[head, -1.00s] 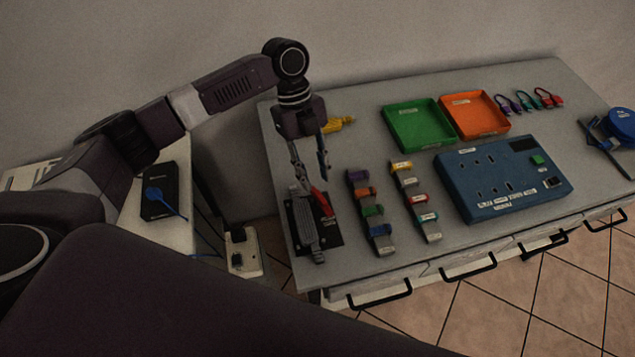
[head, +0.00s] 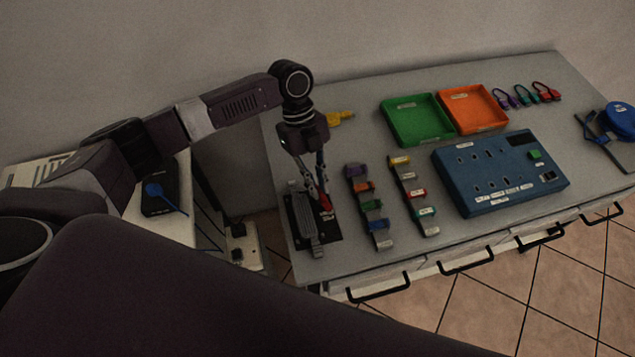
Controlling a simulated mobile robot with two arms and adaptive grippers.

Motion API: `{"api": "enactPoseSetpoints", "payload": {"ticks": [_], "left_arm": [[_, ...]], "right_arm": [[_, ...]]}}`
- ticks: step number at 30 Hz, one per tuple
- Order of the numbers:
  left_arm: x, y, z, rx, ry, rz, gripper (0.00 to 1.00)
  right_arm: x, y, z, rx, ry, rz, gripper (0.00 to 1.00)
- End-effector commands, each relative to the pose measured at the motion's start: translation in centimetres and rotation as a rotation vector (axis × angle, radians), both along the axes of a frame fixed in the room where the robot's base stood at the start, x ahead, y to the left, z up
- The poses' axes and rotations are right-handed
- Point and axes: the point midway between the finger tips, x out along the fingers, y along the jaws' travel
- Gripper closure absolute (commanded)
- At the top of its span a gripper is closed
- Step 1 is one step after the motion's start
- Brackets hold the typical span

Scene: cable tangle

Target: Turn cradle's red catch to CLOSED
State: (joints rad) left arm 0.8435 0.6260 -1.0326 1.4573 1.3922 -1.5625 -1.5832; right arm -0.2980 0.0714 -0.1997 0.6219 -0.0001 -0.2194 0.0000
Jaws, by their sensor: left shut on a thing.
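The cradle is a grey ribbed piece on a black base plate (head: 328,235) at the left end of the table. Its red catch (head: 326,203) shows at the cradle's right side, under my gripper. My left gripper (head: 323,196) points down from above and is shut on the red catch; its fingers hide part of it. Any CLOSED marking is too small to read. My right gripper is not in view.
Two strips with coloured clips (head: 380,237) (head: 428,227) lie right of the cradle. A blue socket panel (head: 470,190), a green tray (head: 391,118) and an orange tray (head: 457,122) stand further right. A yellow plug (head: 342,117) lies behind the gripper.

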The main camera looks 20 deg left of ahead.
Motion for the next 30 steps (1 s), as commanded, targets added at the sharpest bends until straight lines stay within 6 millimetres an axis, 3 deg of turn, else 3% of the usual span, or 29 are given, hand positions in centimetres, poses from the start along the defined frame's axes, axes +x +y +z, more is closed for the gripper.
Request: {"api": "enactPoseSetpoints", "payload": {"ticks": [14,30], "left_arm": [[-0.1,0.1,0.4,-0.002,0.001,0.106,1.0],[-0.7,0.2,0.7,-0.002,0.0,0.584,1.0]], "right_arm": [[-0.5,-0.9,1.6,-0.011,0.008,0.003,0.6],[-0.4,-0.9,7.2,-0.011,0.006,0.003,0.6]]}}
